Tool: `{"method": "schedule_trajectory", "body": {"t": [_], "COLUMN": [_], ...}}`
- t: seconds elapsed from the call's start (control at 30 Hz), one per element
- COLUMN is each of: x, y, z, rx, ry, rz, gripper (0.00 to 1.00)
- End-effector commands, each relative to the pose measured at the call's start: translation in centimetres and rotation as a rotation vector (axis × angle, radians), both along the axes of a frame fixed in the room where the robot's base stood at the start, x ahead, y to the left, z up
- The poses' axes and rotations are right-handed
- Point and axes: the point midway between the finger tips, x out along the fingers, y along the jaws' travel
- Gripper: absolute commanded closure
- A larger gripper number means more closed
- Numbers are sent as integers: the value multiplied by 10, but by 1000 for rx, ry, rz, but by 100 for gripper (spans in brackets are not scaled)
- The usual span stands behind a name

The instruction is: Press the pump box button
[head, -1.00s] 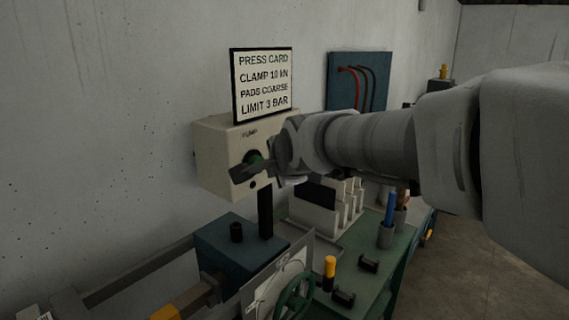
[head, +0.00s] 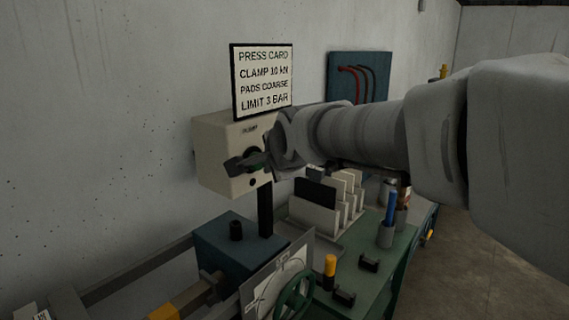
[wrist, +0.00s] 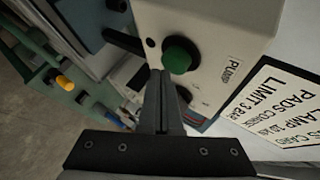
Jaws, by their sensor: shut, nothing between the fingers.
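The pump box (head: 213,150) is a cream box on the wall side, labelled PUMP. In the wrist view its front face (wrist: 222,28) carries a round green button (wrist: 180,54). In the head view the button is mostly hidden behind my gripper (head: 236,165), which is in front of the box face. In the wrist view my gripper (wrist: 158,74) is shut and empty, its fingertips at the button's lower-left edge. I cannot tell whether they touch it.
A press card sign (head: 263,81) stands above the box. A blue hose panel (head: 345,82) hangs behind.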

Motion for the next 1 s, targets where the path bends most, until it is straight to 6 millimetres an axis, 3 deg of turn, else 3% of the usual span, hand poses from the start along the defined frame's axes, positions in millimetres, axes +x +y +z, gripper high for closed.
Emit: {"method": "schedule_trajectory", "body": {"t": [1.0], "x": [5], "y": [7], "z": [-1], "rx": [-1], "ry": [1], "rz": [1], "gripper": [100]}}
